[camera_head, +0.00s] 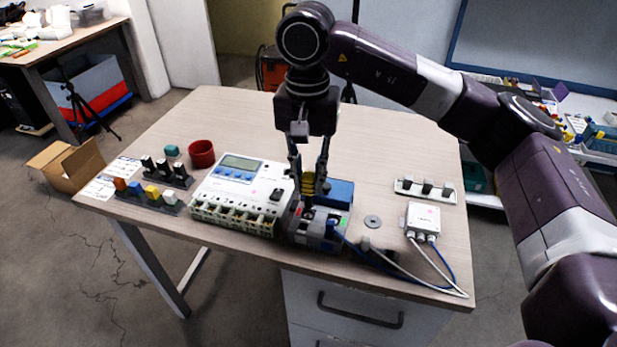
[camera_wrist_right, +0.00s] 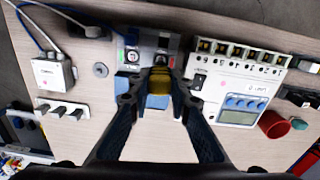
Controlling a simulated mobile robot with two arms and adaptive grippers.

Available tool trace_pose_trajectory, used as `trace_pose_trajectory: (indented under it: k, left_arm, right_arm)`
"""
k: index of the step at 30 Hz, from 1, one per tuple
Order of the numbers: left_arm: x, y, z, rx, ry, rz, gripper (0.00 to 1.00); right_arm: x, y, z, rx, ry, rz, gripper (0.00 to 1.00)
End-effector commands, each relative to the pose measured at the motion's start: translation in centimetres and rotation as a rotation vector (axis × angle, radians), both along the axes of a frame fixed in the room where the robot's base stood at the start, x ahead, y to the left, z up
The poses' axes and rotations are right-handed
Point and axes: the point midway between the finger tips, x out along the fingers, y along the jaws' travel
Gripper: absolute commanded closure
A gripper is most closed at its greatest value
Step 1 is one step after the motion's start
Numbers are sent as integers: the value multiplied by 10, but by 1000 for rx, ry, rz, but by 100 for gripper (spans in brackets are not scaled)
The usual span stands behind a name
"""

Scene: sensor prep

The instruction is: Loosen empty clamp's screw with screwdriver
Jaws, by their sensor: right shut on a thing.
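My right gripper (camera_head: 309,180) points down over the table and is shut on a screwdriver with a yellow handle (camera_head: 308,184). In the right wrist view, the handle (camera_wrist_right: 160,82) sits between the fingertips (camera_wrist_right: 158,88). The screwdriver is above a dark grey clamp block (camera_head: 300,232), which also shows in the right wrist view (camera_wrist_right: 130,48). The screwdriver's tip is not clear, so I cannot tell if it touches a screw. Which clamp is empty is also unclear. My left gripper is not in view.
A white device with a display (camera_head: 240,193) stands directly left of the block. A blue box (camera_head: 340,191) is behind it. A white sensor box (camera_head: 423,219) with cables, a metal washer (camera_head: 373,222) and a red cup (camera_head: 201,153) lie around. The table's back is clear.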

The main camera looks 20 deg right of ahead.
Motion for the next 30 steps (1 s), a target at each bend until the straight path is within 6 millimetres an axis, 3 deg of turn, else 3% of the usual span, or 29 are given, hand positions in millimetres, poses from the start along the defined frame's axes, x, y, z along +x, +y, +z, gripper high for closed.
trace_pose_trajectory:
  k: [16, 30]
  left_arm:
    - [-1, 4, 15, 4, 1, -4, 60]
    - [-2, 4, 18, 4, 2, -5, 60]
  right_arm:
    - [0, 0, 24, 1, 0, 0, 100]
    - [0, 0, 27, 1, 0, 0, 100]
